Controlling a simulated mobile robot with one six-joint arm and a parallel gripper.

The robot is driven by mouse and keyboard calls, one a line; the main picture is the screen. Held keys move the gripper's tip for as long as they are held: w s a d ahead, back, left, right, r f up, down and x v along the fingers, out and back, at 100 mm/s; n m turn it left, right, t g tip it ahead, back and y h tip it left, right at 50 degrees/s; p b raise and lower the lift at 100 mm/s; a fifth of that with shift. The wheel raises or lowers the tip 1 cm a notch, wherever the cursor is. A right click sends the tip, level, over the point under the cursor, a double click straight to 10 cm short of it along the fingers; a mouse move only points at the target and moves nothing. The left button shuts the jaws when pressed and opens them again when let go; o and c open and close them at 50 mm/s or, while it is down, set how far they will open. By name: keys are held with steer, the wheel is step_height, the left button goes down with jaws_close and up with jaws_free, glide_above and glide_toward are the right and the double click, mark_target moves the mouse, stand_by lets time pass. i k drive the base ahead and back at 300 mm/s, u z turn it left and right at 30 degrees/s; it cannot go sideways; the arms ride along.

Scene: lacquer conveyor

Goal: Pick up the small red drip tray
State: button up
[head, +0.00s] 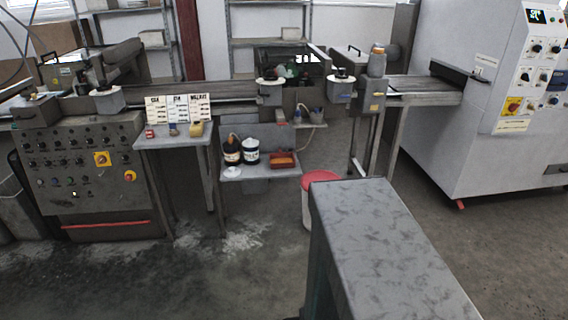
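A small red tray (284,161) sits at the right end of a low grey shelf (262,175) below the conveyor, near the picture's centre. Its inside looks orange-brown. Two dark bottles with white labels stand to its left: one (232,153) has an orange-brown top, the other (251,152) a white top. A small white dish (232,171) lies at the shelf's front left. My gripper is not in view, so its state and distance from the tray do not show.
A white bucket with a red lid (322,179) stands right of the shelf. A grey mottled bench top (390,240) fills the right foreground. A side table (172,137) with cards stands left, beside a control cabinet (85,165). The floor in front of the shelf is open, with white spills.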

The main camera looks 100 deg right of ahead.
mark_target(279, 160)
steer(key=z, duration=0.35)
steer(key=i, duration=0.7)
steer(key=z, duration=0.8)
steer(key=i, duration=0.5)
steer(key=z, duration=0.7)
steer(key=i, duration=0.5)
steer(key=z, duration=1.05)
steer(key=i, duration=1.25)
steer(key=z, duration=0.45)
